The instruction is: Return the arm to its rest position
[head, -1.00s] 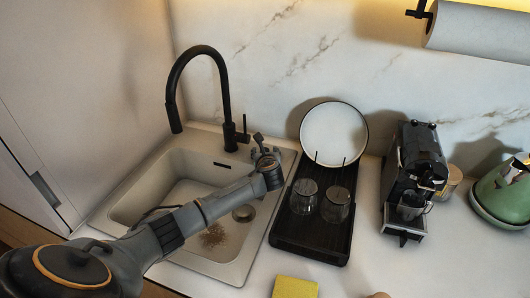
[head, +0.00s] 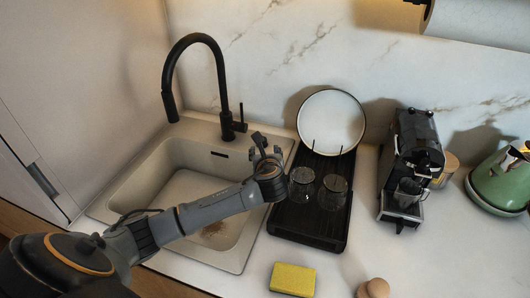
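My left arm comes in from the lower left and reaches over the sink (head: 165,165). My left gripper (head: 262,147) is at the sink's right edge, beside the black drying rack (head: 305,228). Its fingers point up and away from me, and they look spread with nothing between them. My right gripper is not in view.
The rack holds two glasses (head: 333,190) and a white plate (head: 331,120). A black faucet (head: 222,90) stands behind the sink. A yellow sponge (head: 292,279) lies on the counter in front. A coffee machine (head: 411,165) and a green kettle (head: 500,183) stand at the right.

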